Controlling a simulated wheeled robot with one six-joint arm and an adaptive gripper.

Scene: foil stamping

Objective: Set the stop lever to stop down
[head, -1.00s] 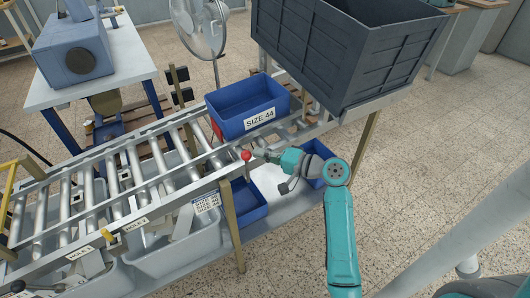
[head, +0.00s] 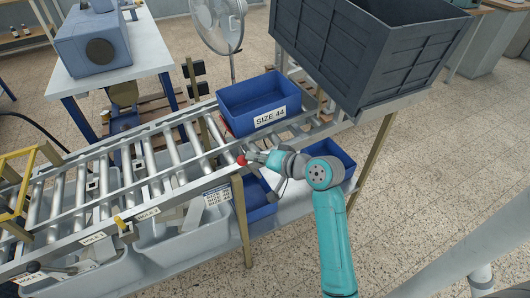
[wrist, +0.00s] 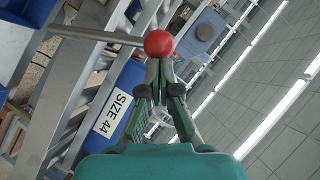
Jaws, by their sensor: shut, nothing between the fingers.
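The stop lever has a red ball knob (head: 241,160) at the side rail of the roller conveyor, near the conveyor's right end in the head view. In the wrist view the red knob (wrist: 158,43) sits right at my fingertips, and its grey rod (wrist: 88,34) runs off to the left. My gripper (head: 251,157) is shut, with nothing between the fingers. Its tips are at the knob and seem to touch it; the exact contact is not clear. In the head view the rod cannot be made out.
A blue bin (head: 236,107) marked SIZE 44 sits on the conveyor just beyond the lever. A large dark crate (head: 345,60) stands behind to the right. Blue bins (head: 262,211) and grey bins (head: 180,238) lie below the rail. A fan (head: 216,24) stands behind.

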